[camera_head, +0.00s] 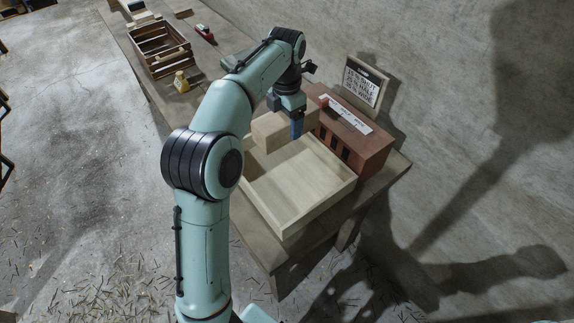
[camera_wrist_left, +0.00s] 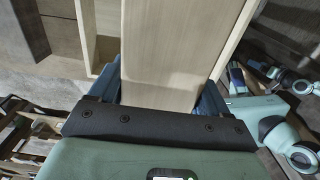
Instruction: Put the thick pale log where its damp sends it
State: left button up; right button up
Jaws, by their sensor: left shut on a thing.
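My left gripper (camera_head: 297,128) is shut on the thick pale log (camera_head: 270,130), a squared block. It holds the log at the far end of a pale, open wooden tray (camera_head: 262,205). I cannot tell whether the log touches the tray. In the left wrist view the log (camera_wrist_left: 175,60) lies between the blue fingers, with pale tray walls beyond it. A reddish-brown box (camera_head: 358,143) with dark slots and a white label strip stands right beside the tray. A sign (camera_head: 361,85) behind it seems to read 15 % shut, 25 % half, 35 % wide.
A slatted wooden crate (camera_head: 155,67), a small yellow device (camera_head: 181,82) and a red item (camera_head: 205,34) stand farther along the bench (camera_head: 129,57). The concrete wall rises along the bench's right side. Straw-like bits litter the floor at left.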

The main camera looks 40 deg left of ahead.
pick_arm(q)
jog(key=shift+s+f+b, duration=0.15)
jog(key=shift+f+b, duration=1.25)
jog(key=shift+f, duration=7.85)
pick_arm(e)
jog(key=shift+s+f, duration=0.9)
jog(key=shift+f, duration=0.15)
jog(key=shift+s+f, duration=0.85)
jog(key=shift+f, duration=0.2)
pick_arm(q)
jog(key=shift+d+f, duration=0.1)
jog(key=o, duration=1.4)
jog(key=shift+f, duration=0.1)
notch_tip(320, 180, up, 12)
jog(key=shift+r+p, duration=0.2)
jog(key=shift+p, duration=0.65)
pick_arm(e)
jog(key=shift+w+r, duration=0.8)
jog(key=shift+r, duration=0.3)
